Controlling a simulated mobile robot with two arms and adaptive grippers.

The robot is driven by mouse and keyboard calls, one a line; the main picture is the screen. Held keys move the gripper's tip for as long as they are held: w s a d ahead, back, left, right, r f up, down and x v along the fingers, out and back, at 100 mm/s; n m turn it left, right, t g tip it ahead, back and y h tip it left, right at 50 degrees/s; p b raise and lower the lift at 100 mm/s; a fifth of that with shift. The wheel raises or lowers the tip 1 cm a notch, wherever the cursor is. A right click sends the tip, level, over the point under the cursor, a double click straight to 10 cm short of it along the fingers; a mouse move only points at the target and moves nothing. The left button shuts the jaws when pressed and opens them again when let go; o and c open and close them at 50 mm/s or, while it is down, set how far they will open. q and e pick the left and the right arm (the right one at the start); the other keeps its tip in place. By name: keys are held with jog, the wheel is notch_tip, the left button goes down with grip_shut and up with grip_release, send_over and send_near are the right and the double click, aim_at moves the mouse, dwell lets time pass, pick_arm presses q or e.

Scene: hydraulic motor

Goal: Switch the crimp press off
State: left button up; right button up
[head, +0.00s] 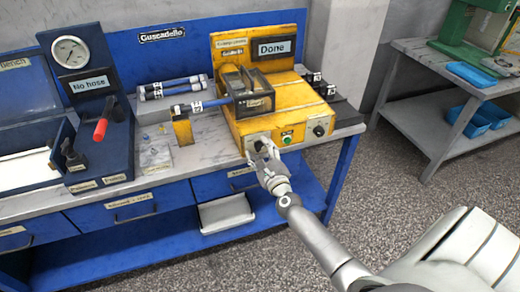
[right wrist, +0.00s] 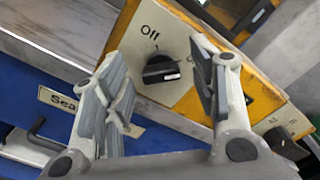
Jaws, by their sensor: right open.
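The yellow crimp press (head: 295,122) stands on the bench, its display (head: 275,48) reading "Done". Its black rotary knob (right wrist: 160,70) sits on a pale front plate in the right wrist view, below and right of the word "Off" (right wrist: 150,33). A white mark shows on the knob's right side, away from "Off". My right gripper (right wrist: 160,90) is open, with one finger on each side of the knob; I cannot tell whether either touches it. In the head view the right gripper (head: 264,155) is at the press's front left and hides most of that knob. My left gripper is not in view.
A green button (head: 287,139) and another black knob (head: 319,130) sit right of the gripper on the press front. A blue hose (head: 195,106) runs into the press. A gauge stand (head: 85,80) reads "No hose". A drawer (head: 225,183) lies below.

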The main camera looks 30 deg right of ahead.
jog(key=shift+w+d, duration=0.1)
jog(key=shift+w, duration=0.35)
jog(key=c, duration=1)
